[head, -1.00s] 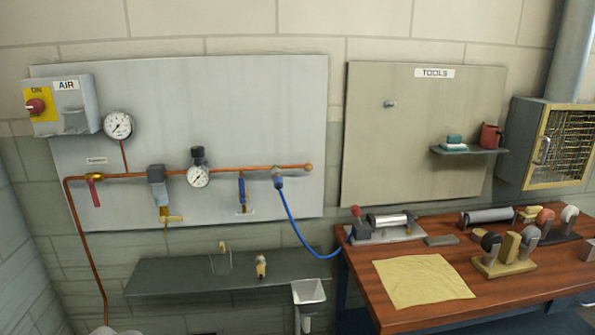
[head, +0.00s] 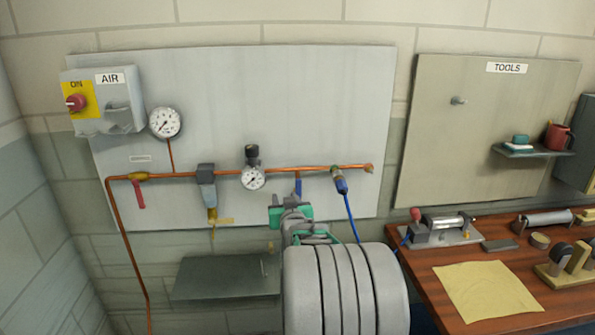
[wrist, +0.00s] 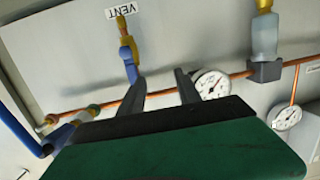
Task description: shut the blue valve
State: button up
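In the wrist view, which is upside down, the blue valve (wrist: 129,55) shows with brass fittings beside a VENT label (wrist: 122,13). There my gripper (wrist: 160,82) has its two dark fingers apart with nothing between them. The left finger overlaps the end of the blue handle; I cannot tell whether they touch.
A red-handled valve (head: 138,190), a filter (head: 207,185) and a gauge (head: 253,177) sit left along the pipe. A blue hose (head: 350,215) hangs close on the right. A grey shelf (head: 220,280) is below, and a wooden bench (head: 420,265) stands at the right.

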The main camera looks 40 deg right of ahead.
aim_at(298, 181)
jog(key=d, duration=0.1)
jog(key=s+d+r+h, duration=0.1)
jog(key=d, duration=0.1)
jog(key=d+r+m+h, duration=0.1)
jog(key=d, duration=0.1)
jog(key=shift+s+t, duration=0.15)
jog(key=shift+t, duration=0.15)
jog(key=p+x, duration=0.2)
jog(key=x, duration=0.5)
jog(key=shift+w+r, duration=0.1)
jog(key=shift+w, duration=0.2)
grip_shut()
dwell(0.4)
